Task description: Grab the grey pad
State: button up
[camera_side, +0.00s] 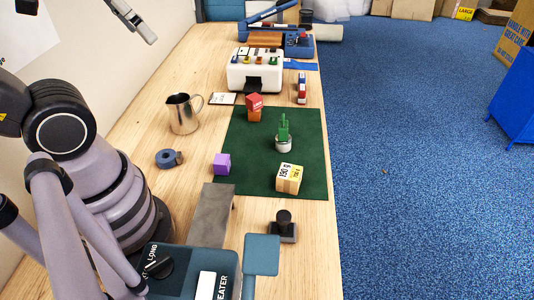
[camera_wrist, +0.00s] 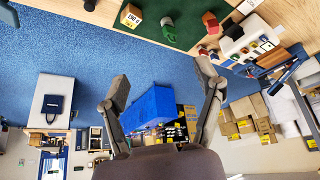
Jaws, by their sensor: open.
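No thing is plainly marked as the grey pad. A small dark grey block with a black knob on top (camera_side: 283,230) stands near the table's right edge. Either could be meant; I cannot tell which. My gripper (camera_wrist: 163,78) shows in the wrist view with its two fingers wide apart and nothing between them. It faces the blue floor beyond the table edge, away from both grey things.
A metal jug (camera_side: 183,114) and blue tape roll (camera_side: 168,158) stand left. A teal heater (camera_side: 180,262) is nearest.

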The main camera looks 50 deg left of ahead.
jog(key=w+d+f+n+g+h, duration=0.1)
jog(key=w+d+f+g+h, duration=0.1)
jog(key=w+f+g+h, duration=0.4)
jog(key=w+d+f+n+g+h, duration=0.1)
jog(key=w+d+f+g, duration=0.3)
jog(key=w+f, duration=0.5)
jog(key=n+g+h, duration=0.1)
jog(key=n+h, duration=0.5)
jog(key=h, duration=0.4)
send_near(280, 212)
jog(key=v, duration=0.3)
jog(key=shift+w+d+f, duration=0.1)
jog(key=shift+w+f, duration=0.05)
jog(key=shift+w, duration=0.1)
jog(key=shift+s+d+f, duration=0.1)
jog(key=shift+f, duration=0.25)
jog(key=shift+s+d+f, duration=0.1)
jog(key=shift+d, duration=0.2)
jog(key=x, duration=1.3)
grip_shut()
